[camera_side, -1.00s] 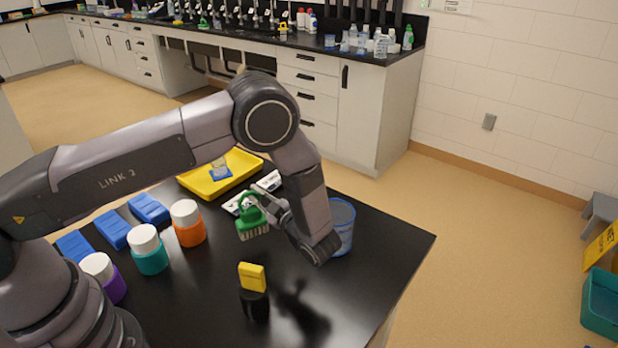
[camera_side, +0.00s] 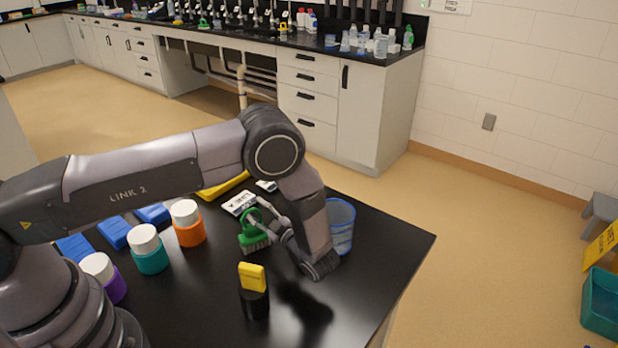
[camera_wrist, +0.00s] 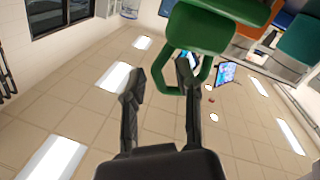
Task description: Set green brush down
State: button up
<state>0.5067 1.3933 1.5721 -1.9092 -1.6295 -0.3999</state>
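The green brush (camera_side: 250,240) has a looped handle on top and pale bristles pointing down. In the side view it is upright, low over or on the black table; I cannot tell whether the bristles touch. My gripper (camera_side: 262,215) is beside the handle, its fingers partly hidden. In the wrist view my gripper's (camera_wrist: 161,72) two fingers are apart. The handle loop of the green brush (camera_wrist: 196,30) surrounds the right finger's tip, and a gap shows between the loop and the left finger.
A blue-rimmed clear beaker (camera_side: 342,226) stands close behind my wrist. A yellow block on a black base (camera_side: 253,291) stands in front. White-capped orange (camera_side: 188,224), teal (camera_side: 148,250) and purple (camera_side: 103,277) jars stand left. A white label card (camera_side: 239,203) lies behind the brush.

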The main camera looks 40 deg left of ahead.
jog(key=shift+r, duration=0.2)
jog(key=s+d, duration=0.2)
jog(key=d, duration=1)
jog(key=w+a+r+m+t+h, duration=0.1)
jog(key=w+r+m+t+h, duration=0.5)
jog(key=w+r, duration=0.9)
notch_tip(320, 180, up, 20)
jog(key=s+m+t+h, duration=0.2)
jog(key=m+t+h, duration=0.3)
jog(key=h, duration=0.7)
jog(key=s+a+r+m+g+h, duration=0.2)
jog(key=s+m, duration=0.2)
jog(key=s, duration=0.4)
jog(key=s+a+r+m+g+h, duration=0.15)
jog(key=s+m, duration=0.25)
jog(key=s, duration=0.4)
jog(key=s+a+f+m+g+y, duration=0.1)
jog(key=s+a, duration=0.4)
jog(key=s, duration=0.5)
jog(key=s+a+f+m+g+y, duration=0.2)
jog(key=s+a+f+g, duration=0.1)
jog(key=s, duration=0.8)
jog(key=shift+s+a+f+m+g+y, duration=0.15)
jog(key=shift+a+f+m+g+y, duration=0.2)
jog(key=shift+a+f, duration=0.55)
